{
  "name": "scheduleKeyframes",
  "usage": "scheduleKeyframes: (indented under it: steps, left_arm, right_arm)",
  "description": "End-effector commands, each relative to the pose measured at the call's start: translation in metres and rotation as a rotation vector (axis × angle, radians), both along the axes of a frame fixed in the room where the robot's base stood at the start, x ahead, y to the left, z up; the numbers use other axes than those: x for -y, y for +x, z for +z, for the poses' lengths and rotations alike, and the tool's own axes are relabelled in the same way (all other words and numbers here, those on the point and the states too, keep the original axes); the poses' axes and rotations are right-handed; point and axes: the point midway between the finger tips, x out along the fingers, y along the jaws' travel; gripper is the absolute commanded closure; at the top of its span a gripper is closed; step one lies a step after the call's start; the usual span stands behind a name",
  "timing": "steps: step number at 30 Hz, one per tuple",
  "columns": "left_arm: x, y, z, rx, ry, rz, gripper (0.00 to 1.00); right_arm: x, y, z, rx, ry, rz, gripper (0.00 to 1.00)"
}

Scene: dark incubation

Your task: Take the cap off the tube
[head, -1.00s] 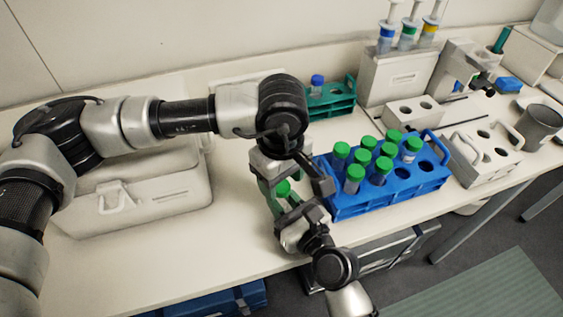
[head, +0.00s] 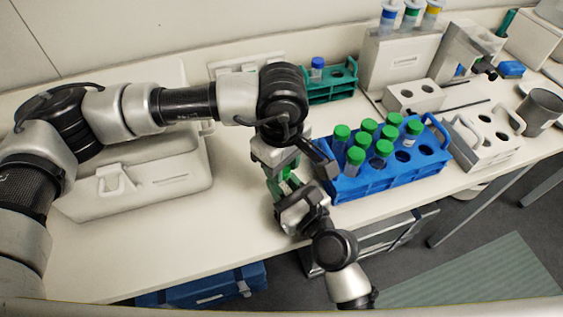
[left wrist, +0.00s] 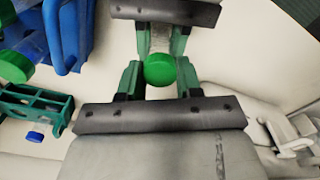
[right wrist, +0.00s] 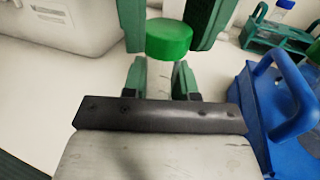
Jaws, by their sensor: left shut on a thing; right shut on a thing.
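The tube (right wrist: 158,82) stands roughly upright between my two grippers, its clear body partly hidden by fingers. Its green cap (left wrist: 160,70) shows from above in the left wrist view and also in the right wrist view (right wrist: 169,39). My left gripper (head: 285,180) reaches in from above and is shut on the cap, its green fingers on both sides of it. My right gripper (head: 291,190) is shut on the tube body below the cap. I cannot tell whether there is a gap between cap and tube. In the head view the fingers mostly hide both.
A blue rack (head: 385,182) with several green-capped tubes stands close to the right of the grippers. A teal rack (head: 333,90) with a blue-capped tube (head: 317,68) is behind. A white case (head: 140,190) lies left. The front table area is clear.

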Motion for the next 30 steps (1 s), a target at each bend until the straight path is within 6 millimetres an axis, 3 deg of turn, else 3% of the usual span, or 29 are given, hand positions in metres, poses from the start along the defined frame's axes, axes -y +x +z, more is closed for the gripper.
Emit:
scheduleKeyframes:
  steps: [9, 13, 30]
  left_arm:
    - [0.0001, 0.0001, 0.0006, 0.001, 0.000, 0.570, 0.94]
    - [0.0002, 0.0001, 0.0006, 0.000, 0.000, 0.721, 0.94]
    - [0.0001, 0.0000, 0.0005, 0.001, 0.000, 0.741, 0.94]
  right_arm:
    - [-0.0001, -0.0001, -0.0001, 0.000, 0.000, 0.000, 1.00]
    - [-0.0001, -0.0001, -0.0001, 0.000, 0.000, 0.000, 1.00]
    - [-0.0001, -0.0001, -0.0001, 0.000, 0.000, 0.000, 1.00]
